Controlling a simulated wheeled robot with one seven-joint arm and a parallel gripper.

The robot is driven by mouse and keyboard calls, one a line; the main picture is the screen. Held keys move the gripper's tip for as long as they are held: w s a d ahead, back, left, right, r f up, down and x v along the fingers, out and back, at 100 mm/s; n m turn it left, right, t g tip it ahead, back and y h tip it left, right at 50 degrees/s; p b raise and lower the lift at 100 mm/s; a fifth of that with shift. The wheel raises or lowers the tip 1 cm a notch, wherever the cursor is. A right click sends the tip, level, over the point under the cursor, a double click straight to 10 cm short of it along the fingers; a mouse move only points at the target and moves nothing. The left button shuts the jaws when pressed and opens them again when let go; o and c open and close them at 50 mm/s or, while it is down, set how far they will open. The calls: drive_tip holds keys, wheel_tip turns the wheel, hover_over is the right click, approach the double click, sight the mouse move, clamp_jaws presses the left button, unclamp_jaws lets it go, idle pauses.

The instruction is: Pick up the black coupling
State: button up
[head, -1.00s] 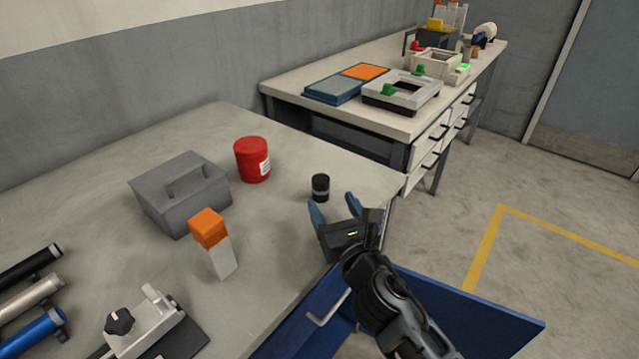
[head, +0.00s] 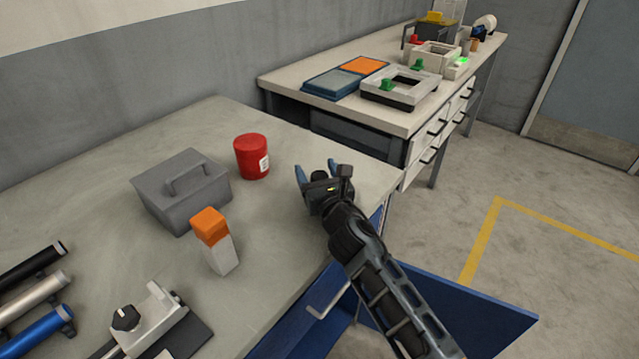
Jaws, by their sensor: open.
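The black coupling (head: 318,175), a small dark cylinder, stands near the right edge of the near bench. My gripper hides most of it; only a dark top seems to show between the fingers. My gripper (head: 317,170) is open, with one blue-grey fingertip on the left of the coupling and the other to its right and behind. I cannot tell whether the fingers touch it.
A red canister (head: 252,157), a grey lidded box (head: 182,192) and an orange-topped white block (head: 214,242) stand to the left on the bench. Bare benchtop lies around the coupling.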

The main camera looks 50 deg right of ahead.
drive_tip(key=c, duration=1.1)
drive_tip(key=shift+r, duration=0.1)
drive_tip(key=shift+r+p, duration=0.45)
wheel_tip(320, 180, up, 4)
drive_tip(key=p, duration=0.3)
drive_tip(key=shift+s+d+r+p, duration=0.5)
drive_tip(key=shift+s+d+r, duration=0.5)
drive_tip(key=shift+s+d, duration=0.4)
drive_tip(key=shift+s+d+r+p, duration=0.45)
drive_tip(key=shift+s+d+r, duration=0.5)
drive_tip(key=shift+s+d, duration=0.4)
drive_tip(key=shift+s+d+r+p, duration=0.5)
drive_tip(key=shift+s+d+r, duration=0.5)
drive_tip(key=shift+s+d, duration=0.35)
